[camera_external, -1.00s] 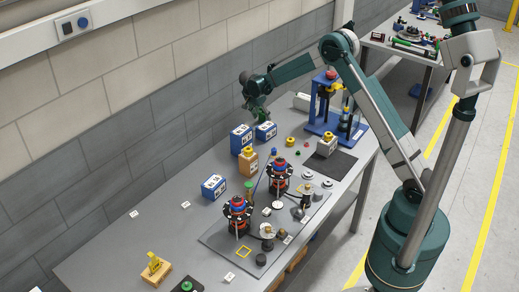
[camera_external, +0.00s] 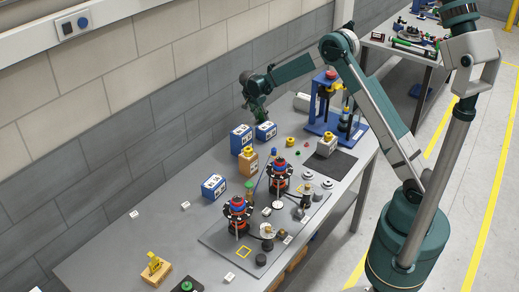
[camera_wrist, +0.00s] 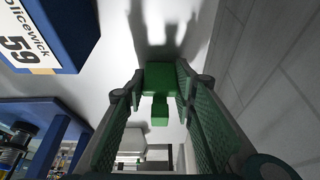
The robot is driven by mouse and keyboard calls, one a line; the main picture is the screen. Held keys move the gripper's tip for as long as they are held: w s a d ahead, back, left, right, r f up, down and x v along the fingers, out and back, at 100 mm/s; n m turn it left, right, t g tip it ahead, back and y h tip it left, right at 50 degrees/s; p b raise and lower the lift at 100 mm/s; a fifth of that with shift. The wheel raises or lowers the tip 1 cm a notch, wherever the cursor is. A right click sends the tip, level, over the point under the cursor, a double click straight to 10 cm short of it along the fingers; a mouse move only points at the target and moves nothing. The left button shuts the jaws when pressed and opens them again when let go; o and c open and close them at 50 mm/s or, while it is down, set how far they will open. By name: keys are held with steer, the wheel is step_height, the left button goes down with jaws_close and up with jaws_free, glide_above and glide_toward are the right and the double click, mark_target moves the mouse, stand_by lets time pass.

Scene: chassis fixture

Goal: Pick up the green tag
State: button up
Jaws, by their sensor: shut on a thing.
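My gripper (camera_external: 259,116) is at the far side of the grey bench, close to the wall and behind the blue boxes. In the wrist view my gripper (camera_wrist: 159,90) is shut, with its two green padded fingers on either side of the green tag (camera_wrist: 161,78). The tag is a wide green block with a narrower stub, and it sits between the fingertips. In the external view the tag cannot be told apart from my dark green gripper.
Blue boxes (camera_external: 241,140) with white labels stand near my gripper; one labelled box (camera_wrist: 48,35) is close on the left in the wrist view. A blue press frame (camera_external: 322,105) stands at the right. The wall (camera_external: 150,110) is close behind. The bench's left part is mostly clear.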

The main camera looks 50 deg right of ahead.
steer(key=shift+r, duration=0.15)
step_height(320, 180, up, 10)
steer(key=shift+f, duration=0.15)
stand_by(0.5)
steer(key=shift+d, duration=0.1)
stand_by(0.4)
